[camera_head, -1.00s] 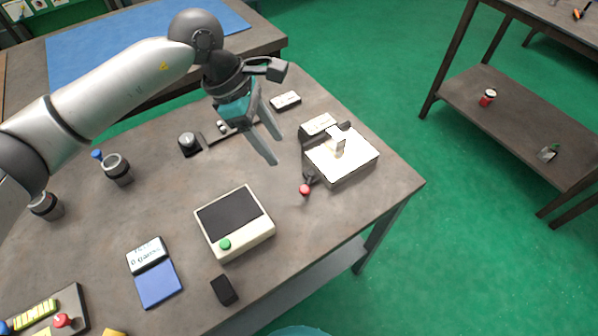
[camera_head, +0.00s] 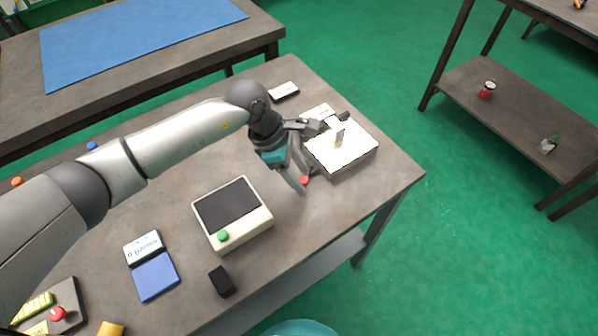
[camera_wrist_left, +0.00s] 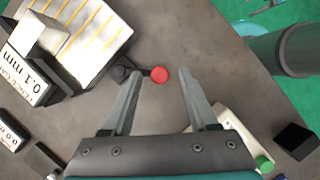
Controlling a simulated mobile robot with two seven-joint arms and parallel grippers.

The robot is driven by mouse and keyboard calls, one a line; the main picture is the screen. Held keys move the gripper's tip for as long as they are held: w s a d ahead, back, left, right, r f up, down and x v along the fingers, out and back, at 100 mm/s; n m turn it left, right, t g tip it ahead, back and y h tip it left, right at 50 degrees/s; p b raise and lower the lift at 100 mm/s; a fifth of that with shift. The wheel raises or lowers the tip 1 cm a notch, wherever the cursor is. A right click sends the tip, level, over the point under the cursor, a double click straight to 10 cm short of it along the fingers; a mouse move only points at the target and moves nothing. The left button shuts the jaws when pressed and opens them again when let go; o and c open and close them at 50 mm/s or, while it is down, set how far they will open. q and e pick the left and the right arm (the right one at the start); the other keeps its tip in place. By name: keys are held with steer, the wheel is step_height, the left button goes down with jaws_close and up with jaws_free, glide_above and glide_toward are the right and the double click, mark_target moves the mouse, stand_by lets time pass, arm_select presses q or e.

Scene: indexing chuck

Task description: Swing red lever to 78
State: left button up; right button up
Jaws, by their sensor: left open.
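The red lever knob (camera_head: 304,180) sits at the near left side of a white-topped box (camera_head: 350,154), the device it belongs to. In the left wrist view the red knob (camera_wrist_left: 159,75) is on a short dark arm (camera_wrist_left: 132,73) that leads to the device (camera_wrist_left: 88,40). My left gripper (camera_head: 303,184) is at the knob in the head view. In the wrist view its two fingers (camera_wrist_left: 165,78) are apart, with the knob between or just beyond their tips; contact cannot be told. Any scale figure for 78 cannot be read. My right gripper is not in view.
A cream box with a dark screen and green button (camera_head: 259,225) stands close to my left gripper. A black block (camera_head: 222,281), a blue-panelled scale (camera_head: 155,277) and a small white label block (camera_head: 284,92) are on the table. The table's right edge is near the device.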

arm_select(q)
jaws_close()
stand_by(0.4)
stand_by(0.9)
